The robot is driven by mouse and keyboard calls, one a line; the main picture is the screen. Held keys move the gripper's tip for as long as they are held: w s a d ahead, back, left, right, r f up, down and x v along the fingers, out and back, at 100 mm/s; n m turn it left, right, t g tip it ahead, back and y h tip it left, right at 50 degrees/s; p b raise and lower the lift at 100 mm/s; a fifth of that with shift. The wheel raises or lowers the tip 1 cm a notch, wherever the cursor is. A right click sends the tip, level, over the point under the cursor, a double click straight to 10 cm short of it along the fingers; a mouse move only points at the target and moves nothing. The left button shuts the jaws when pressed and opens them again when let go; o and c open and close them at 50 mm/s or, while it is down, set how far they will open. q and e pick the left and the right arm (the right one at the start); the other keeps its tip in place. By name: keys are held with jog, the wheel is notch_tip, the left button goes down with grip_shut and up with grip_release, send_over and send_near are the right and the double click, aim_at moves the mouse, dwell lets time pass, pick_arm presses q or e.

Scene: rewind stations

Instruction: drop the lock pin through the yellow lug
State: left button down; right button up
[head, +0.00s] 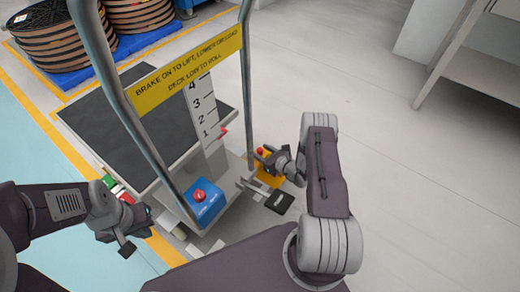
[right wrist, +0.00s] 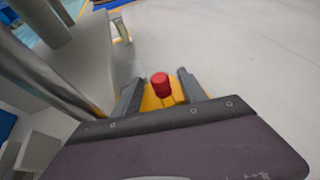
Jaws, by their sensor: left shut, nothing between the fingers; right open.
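The lock pin (right wrist: 160,82) has a red head and stands between the two fingers of my right gripper (right wrist: 161,90) in the right wrist view. My right gripper is open, one finger on each side of the pin. The yellow lug (right wrist: 150,101) shows under and around the pin; how deep the pin sits in it is hidden. In the head view the red pin head (head: 260,151) and yellow lug (head: 270,179) are partly covered by my right gripper (head: 262,160). My left gripper (head: 128,240) is shut and empty, low at the left.
A lift cart with grey posts, a yellow sign (head: 188,72) and a dark deck (head: 130,130) stands ahead. A blue box with a red button (head: 203,203) and a black pedal (head: 279,203) are low on it. Cable reels stand at the back left.

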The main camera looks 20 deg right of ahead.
jog(key=p+v, duration=0.4)
jog(key=v, duration=0.3)
jog(key=shift+w+r, duration=0.1)
jog(key=shift+r, duration=0.1)
jog(key=shift+s+d, duration=0.1)
jog(key=shift+s, duration=0.2)
pick_arm(q)
notch_tip(320, 180, up, 5)
jog(key=shift+r, duration=0.15)
pick_arm(e)
jog(key=shift+f, duration=0.1)
